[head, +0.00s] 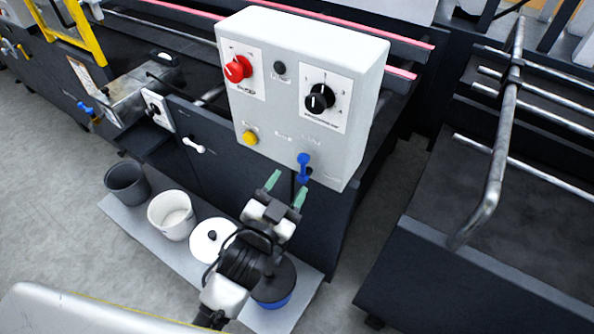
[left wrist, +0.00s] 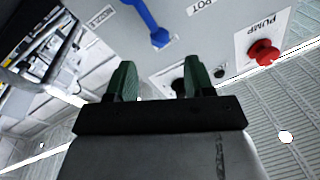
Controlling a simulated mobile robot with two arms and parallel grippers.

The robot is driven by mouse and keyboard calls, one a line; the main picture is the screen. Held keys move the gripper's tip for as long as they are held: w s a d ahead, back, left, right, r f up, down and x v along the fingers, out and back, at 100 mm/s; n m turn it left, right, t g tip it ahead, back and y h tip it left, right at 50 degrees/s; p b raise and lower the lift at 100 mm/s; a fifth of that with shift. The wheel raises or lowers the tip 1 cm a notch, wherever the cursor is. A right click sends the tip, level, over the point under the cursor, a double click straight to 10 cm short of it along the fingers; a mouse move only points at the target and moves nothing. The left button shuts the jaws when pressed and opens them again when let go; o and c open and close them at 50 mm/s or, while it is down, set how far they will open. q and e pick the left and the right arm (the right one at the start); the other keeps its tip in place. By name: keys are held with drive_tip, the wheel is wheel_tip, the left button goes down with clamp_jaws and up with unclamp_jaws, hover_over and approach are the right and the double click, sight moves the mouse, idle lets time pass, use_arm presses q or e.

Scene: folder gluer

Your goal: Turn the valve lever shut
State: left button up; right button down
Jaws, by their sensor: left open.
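A blue lever (head: 303,167) sits low on the right part of the white control box (head: 270,140) in the head view. It also shows in the left wrist view (left wrist: 148,22), above and beyond the fingertips. My left gripper (head: 286,188) is open, with its two green fingers apart and nothing between them. It is just below the box's lower edge, close to the blue lever but not visibly touching it. It also shows in the left wrist view (left wrist: 160,75). My right gripper is not in view.
The box also carries a red knob (head: 237,69), a black selector (head: 319,98) and a yellow button (head: 250,137). Several pots, including a white bucket (head: 171,216), stand on a grey board below. A metal rail (head: 497,150) rises at the right. Grey floor is clear at left.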

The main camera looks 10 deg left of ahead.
use_arm(q)
drive_tip(key=shift+b+v, duration=0.3)
drive_tip(key=shift+v, duration=1.55)
drive_tip(key=s+a+f+n+g+y, duration=0.1)
drive_tip(key=s+f+g, duration=0.15)
drive_tip(key=f, duration=0.85)
drive_tip(key=s+a+f+n+g+y, duration=0.1)
drive_tip(key=s+a+f+g, duration=0.15)
drive_tip(key=f, duration=0.95)
drive_tip(key=s+f+g+y, duration=0.1)
drive_tip(key=f+g, duration=0.3)
drive_tip(key=f, duration=0.7)
drive_tip(key=s+a+f+n+g+y, duration=0.1)
drive_tip(key=s+a+f+g, duration=0.3)
drive_tip(key=s+f, duration=0.5)
drive_tip(key=s+a+f+n+g+y, duration=0.1)
drive_tip(key=s+a+f+g, duration=0.3)
drive_tip(key=s+f, duration=0.6)
drive_tip(key=s+a+n, duration=0.1)
drive_tip(key=s, duration=0.7)
drive_tip(key=shift+a, duration=0.4)
drive_tip(key=shift+c, duration=1)
drive_tip(key=shift+s, duration=0.1)
